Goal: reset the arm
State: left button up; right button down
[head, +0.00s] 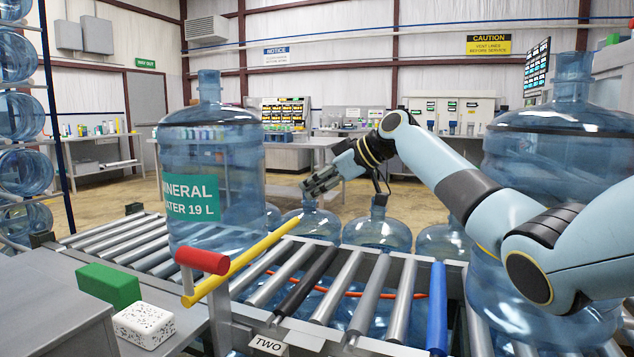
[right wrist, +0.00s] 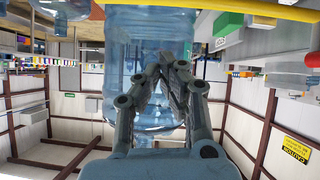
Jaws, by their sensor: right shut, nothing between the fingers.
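My right arm (head: 440,165) comes in from the right of the head view and reaches left over the roller conveyor. My right gripper (head: 318,183) is shut and empty, above the far side of the rollers. It points left toward a big blue water jug (head: 205,150) with a green label, which stands upright on the conveyor. The gripper looks apart from the jug. In the right wrist view the shut fingers (right wrist: 170,68) appear in front of a blue jug (right wrist: 150,50). My left gripper is not in view.
A large jug (head: 555,180) stands at right behind my arm. Several jugs (head: 376,230) stand beyond the rollers. A green block (head: 108,285) and a speckled white block (head: 144,325) lie front left.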

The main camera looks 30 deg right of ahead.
jog(key=s+a+f+g+h, duration=0.1)
jog(key=s+a+f, duration=0.1)
jog(key=s+f, duration=0.4)
jog(key=s+a+f+m+g+h, duration=0.1)
jog(key=s+a+f, duration=0.2)
jog(key=s+f, duration=0.4)
jog(key=s+a+f+g+h, duration=0.1)
jog(key=s+a+f+g, duration=0.1)
jog(key=s+f, duration=0.5)
jog(key=shift+a+m, duration=0.4)
jog(key=shift+a, duration=0.3)
jog(key=s+f+m+g+h, duration=0.15)
jog(key=s+m+h, duration=0.3)
jog(key=s, duration=2.25)
notch_tip(320, 180, down, 26)
jog(key=s+d+m+g, duration=0.1)
jog(key=s+d+g, duration=0.1)
jog(key=s+d+f+g, duration=0.1)
jog(key=s+f, duration=1.4)
jog(key=s, duration=0.3)
jog(key=shift+f, duration=0.4)
